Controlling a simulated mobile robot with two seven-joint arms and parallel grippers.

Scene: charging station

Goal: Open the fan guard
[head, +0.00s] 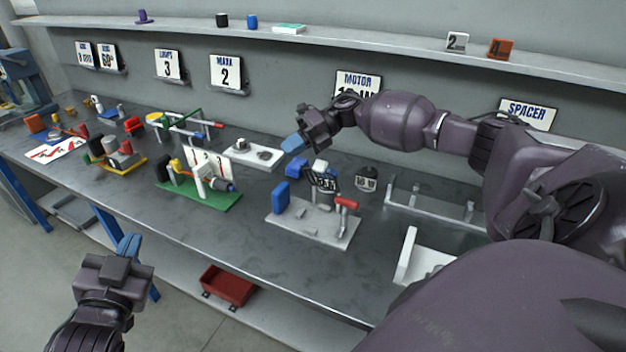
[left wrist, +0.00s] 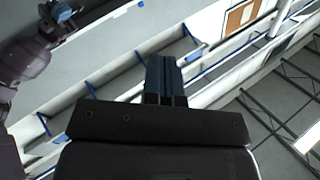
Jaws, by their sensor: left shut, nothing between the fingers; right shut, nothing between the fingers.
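No part is plainly recognisable as the fan guard. A grey plate fixture (head: 325,232) on the bench carries a blue block (head: 281,196), a dark ribbed part (head: 322,181) with white pieces, and a red-topped handle (head: 346,202).
A green-based fixture (head: 198,198) with a white numbered panel stands left of the grey plate. A white plate (head: 254,154) lies behind. A grey rail frame (head: 433,207) and white bracket (head: 427,262) stand right. A red bin (head: 229,286) sits below. A shelf (head: 330,42) runs along the wall.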

